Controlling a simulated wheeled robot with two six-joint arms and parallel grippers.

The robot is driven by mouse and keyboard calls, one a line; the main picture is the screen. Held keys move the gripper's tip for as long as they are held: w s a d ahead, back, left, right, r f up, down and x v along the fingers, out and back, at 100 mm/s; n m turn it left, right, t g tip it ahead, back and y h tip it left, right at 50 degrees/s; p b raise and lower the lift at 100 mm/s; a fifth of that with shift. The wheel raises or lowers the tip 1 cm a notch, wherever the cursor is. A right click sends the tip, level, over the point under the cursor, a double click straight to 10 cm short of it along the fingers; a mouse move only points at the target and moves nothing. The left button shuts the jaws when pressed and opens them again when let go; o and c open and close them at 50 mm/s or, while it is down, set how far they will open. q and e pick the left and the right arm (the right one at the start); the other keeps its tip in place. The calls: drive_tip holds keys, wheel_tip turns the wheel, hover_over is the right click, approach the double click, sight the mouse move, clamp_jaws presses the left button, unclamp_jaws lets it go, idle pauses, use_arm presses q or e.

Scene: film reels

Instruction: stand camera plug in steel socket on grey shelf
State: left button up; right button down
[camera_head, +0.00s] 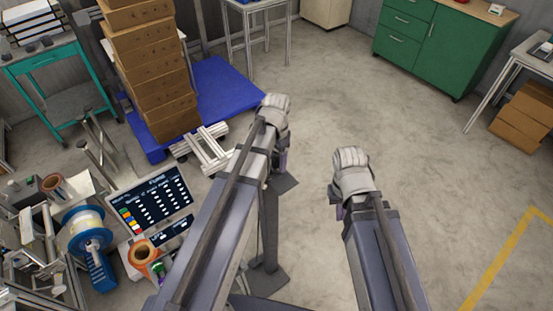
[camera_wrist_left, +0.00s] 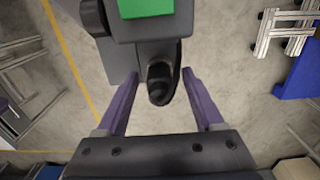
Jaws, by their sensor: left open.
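I cannot make out the camera plug, the steel socket or the grey shelf in either view. My left gripper (camera_head: 282,161) hangs under the end of the left arm in the head view, mostly hidden by the arm. In the left wrist view its two purple fingers (camera_wrist_left: 160,76) are spread, with nothing held. A grey part with a green top and a black rounded end shows beyond them; it may be part of my own base. My right gripper (camera_head: 339,211) is under the right arm's end, largely hidden, and its opening cannot be seen.
A cluttered bench at left holds a screen (camera_head: 151,204), a blue-rimmed spool (camera_head: 88,235) and an orange roll (camera_head: 143,252). Stacked cardboard boxes (camera_head: 150,70) stand on a blue pallet (camera_head: 222,88). A green cabinet (camera_head: 440,52) is at the back right. Floor (camera_head: 400,135) is clear ahead.

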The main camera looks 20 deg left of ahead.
use_arm(q)
wheel_tip(320, 180, up, 8)
drive_tip(key=p, duration=0.8)
use_arm(e)
wheel_tip(320, 180, up, 8)
use_arm(q)
drive_tip(key=shift+f, duration=0.1)
use_arm(e)
drive_tip(key=shift+f, duration=0.1)
